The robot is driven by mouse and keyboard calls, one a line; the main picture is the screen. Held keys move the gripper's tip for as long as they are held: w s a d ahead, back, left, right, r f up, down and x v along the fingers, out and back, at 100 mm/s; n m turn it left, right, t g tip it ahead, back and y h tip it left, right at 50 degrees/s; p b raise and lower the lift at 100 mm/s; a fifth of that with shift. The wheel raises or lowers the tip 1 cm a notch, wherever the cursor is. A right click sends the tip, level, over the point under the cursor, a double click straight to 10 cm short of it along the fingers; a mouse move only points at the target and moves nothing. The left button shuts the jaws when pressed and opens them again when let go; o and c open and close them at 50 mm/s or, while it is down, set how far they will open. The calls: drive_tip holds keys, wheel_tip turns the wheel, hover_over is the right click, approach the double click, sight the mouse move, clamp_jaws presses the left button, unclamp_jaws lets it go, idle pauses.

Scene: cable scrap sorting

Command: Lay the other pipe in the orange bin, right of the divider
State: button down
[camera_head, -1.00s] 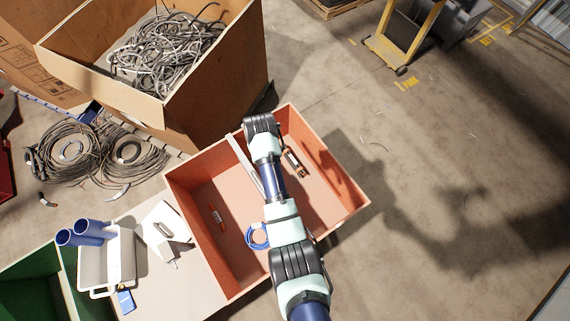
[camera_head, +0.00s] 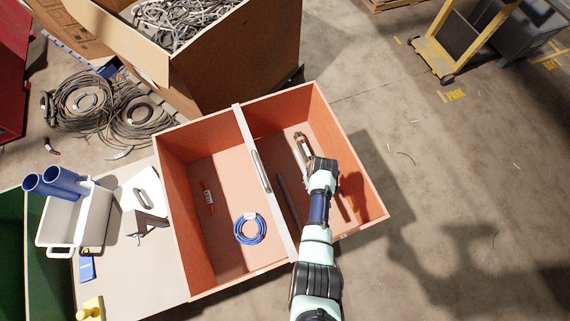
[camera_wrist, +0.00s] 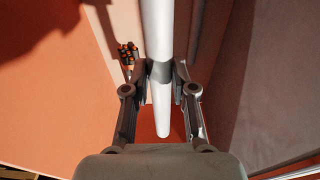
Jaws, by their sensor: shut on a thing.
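In the wrist view my gripper (camera_wrist: 160,72) is shut on a pale, slim pipe (camera_wrist: 157,28), which runs up and down the picture between the fingers. In the head view my arm's end hangs over the right compartment of the orange bin (camera_head: 365,190), right of the divider (camera_head: 262,175). How high the pipe is above the bin floor I cannot tell. A dark narrow strip (camera_head: 287,200) lies right of the divider; I cannot tell if it is an object or a shadow.
The left compartment holds a blue cable coil (camera_head: 249,229) and a small red item (camera_head: 208,198).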

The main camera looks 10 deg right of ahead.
wheel_tip(320, 180, down, 16)
drive_tip(key=b, duration=1)
drive_tip(key=shift+r+b, duration=0.1)
drive_tip(key=shift+b, duration=0.25)
wheel_tip(320, 180, down, 5)
drive_tip(key=b, duration=0.4)
drive_tip(key=shift+r, duration=0.45)
drive_tip(key=shift+f, duration=0.25)
drive_tip(key=c, duration=0.9)
unclamp_jaws()
drive_tip(key=shift+c, duration=0.2)
wheel_tip(320, 180, up, 12)
drive_tip(key=s+p, duration=0.1)
drive_tip(key=p, duration=1)
drive_tip(key=shift+s+d+r, duration=0.15)
drive_tip(key=shift+s, duration=0.05)
